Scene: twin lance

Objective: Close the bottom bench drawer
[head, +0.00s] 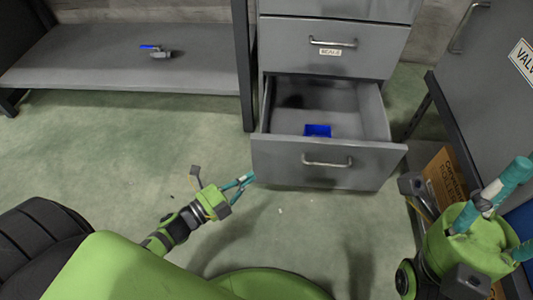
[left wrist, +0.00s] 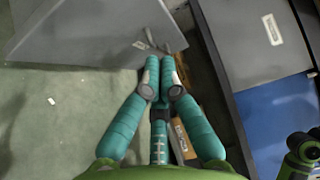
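The bottom bench drawer (head: 274,155) is pulled out in the head view, with its grey front facing me and a bar handle (head: 327,163) on it. A small blue bin (head: 317,130) lies inside. My left gripper (head: 250,177) has its teal fingertips together, close to the left end of the drawer front; I cannot tell whether they touch it. In the left wrist view, the shut left gripper (left wrist: 161,62) overlaps the edge of a grey panel (left wrist: 85,35), likely the drawer front. My right gripper (head: 522,205) is at the right edge, partly cut off, away from the drawer.
The drawer above (head: 360,48) is shut. At right stand a grey cabinet (head: 488,75) with a "VALV" label and a cardboard box (head: 445,178). At left is a low shelf (head: 90,65) with a blue-handled valve (head: 157,51). Green floor before the shelf is mostly clear.

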